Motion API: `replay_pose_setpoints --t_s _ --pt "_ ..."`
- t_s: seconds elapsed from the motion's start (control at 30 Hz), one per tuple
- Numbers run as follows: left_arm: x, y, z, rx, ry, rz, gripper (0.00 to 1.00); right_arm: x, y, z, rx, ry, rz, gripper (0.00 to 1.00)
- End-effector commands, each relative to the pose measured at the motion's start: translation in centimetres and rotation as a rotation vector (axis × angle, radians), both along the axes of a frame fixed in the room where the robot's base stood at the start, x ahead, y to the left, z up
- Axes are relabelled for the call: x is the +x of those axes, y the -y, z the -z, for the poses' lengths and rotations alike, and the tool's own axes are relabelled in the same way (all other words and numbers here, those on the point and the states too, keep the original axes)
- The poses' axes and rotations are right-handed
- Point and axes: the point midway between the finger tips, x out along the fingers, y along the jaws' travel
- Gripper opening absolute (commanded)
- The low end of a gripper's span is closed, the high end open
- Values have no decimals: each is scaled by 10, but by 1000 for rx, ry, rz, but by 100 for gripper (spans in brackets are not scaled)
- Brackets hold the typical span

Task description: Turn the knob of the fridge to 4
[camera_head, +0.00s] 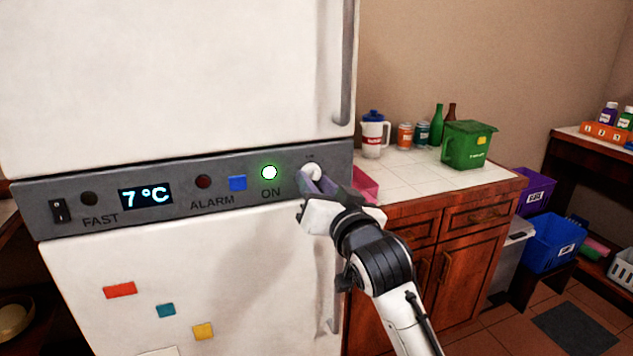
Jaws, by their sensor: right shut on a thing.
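The white fridge (180,80) has a grey control panel (100,218) across its middle. The pale round knob (311,171) sits near the panel's right end, partly covered by my right gripper. My right gripper (313,182) is at the knob, its jaws shut on it. The marks around the knob are too small or hidden to read, so its setting cannot be told. The panel display (146,195) reads 7 °C, and the green light (269,172) above ON is lit. My left gripper is not in view.
A tiled counter (430,180) to the right holds a white jug (373,135), jars, bottles and a green bin (467,145). A pink box (364,184) stands beside the fridge, behind my gripper. The fridge door handles (345,65) lie near my arm.

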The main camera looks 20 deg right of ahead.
Motion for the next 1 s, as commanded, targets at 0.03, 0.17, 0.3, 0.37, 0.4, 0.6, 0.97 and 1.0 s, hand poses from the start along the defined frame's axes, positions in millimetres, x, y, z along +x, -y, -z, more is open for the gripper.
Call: replay_pose_setpoints --t_s 0.03,0.17,0.3,0.37,0.4,0.6,0.97,1.0 --pt "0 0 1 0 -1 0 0 0 0 0 -1 0 0 7" --pt "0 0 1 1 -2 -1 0 0 0 0 -2 0 0 36" --pt "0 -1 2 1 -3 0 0 0 0 0 -3 1 0 47" --pt "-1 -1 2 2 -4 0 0 0 0 0 -3 1 0 47" --pt "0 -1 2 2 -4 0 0 0 0 0 -3 1 0 47" --pt "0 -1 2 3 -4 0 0 -5 0 1 -3 1 0 47" --pt "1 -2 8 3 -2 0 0 -69 2 1 -2 0 -1 47" --pt "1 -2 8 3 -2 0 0 -76 2 1 -2 1 -1 47"
